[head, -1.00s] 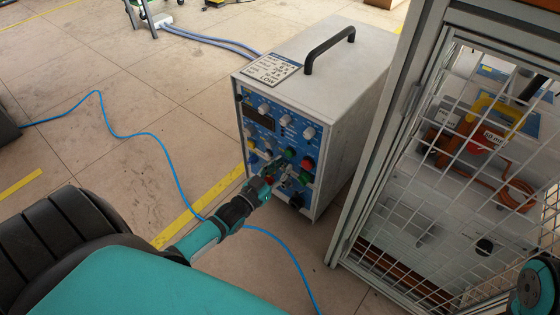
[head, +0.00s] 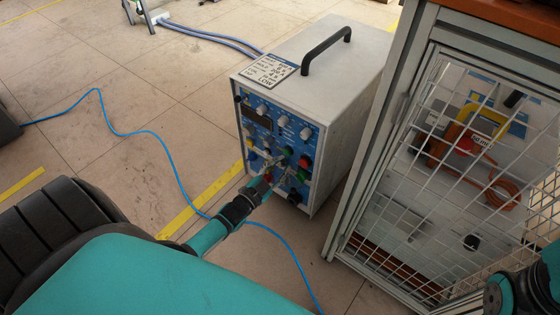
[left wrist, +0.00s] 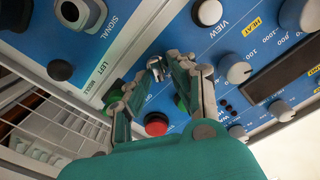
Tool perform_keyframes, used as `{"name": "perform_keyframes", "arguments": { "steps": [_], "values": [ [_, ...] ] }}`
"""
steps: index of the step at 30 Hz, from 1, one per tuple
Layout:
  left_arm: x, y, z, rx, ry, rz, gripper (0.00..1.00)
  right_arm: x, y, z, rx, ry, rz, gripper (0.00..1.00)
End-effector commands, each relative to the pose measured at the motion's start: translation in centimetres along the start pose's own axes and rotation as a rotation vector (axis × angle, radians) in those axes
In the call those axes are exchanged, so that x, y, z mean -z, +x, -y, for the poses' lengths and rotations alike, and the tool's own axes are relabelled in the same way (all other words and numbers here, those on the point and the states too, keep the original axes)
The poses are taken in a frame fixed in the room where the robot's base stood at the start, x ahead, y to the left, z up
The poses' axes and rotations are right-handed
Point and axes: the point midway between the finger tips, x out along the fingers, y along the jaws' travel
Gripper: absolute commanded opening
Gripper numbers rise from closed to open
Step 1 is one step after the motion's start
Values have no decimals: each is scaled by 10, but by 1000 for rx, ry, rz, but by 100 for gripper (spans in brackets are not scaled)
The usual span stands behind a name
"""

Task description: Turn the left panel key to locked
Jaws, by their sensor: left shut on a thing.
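The left panel key (left wrist: 155,70) is a small metallic piece on the blue front panel, seen in the left wrist view. My left gripper (left wrist: 156,76) is shut on it, with a fingertip on each side. The fingers partly hide the key and the marks around it, so I cannot read its position. In the head view my left gripper (head: 277,170) reaches the lower part of the blue panel (head: 284,124) on the grey heater cabinet (head: 325,85).
A red button (left wrist: 156,123) lies close to the fingers, and several knobs surround them. A mesh-fronted cabinet (head: 345,225) stands close to the right of the heater. A blue cable (head: 160,150) crosses the floor at left, where floor space is open.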

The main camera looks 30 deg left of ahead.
Motion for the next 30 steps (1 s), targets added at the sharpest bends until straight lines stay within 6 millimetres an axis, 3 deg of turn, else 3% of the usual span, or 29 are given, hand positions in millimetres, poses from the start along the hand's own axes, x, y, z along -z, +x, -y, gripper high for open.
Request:
{"name": "perform_keyframes", "arguments": {
  "steps": [10,11,14,23,30],
  "values": [
    [-1,-1,-2,-3,4,2,0,0,0,0,0,0,1,54],
    [-1,-1,-2,-3,4,2,24,0,0,0,0,1,1,54],
    [-1,-1,-2,-3,3,2,36,0,-1,0,0,1,3,54],
    [-1,-3,-1,-1,3,2,36,-3,-2,0,-2,-1,14,54],
    [-2,-39,-2,-4,3,4,36,-2,-2,0,-1,0,8,54]
  ]
}}
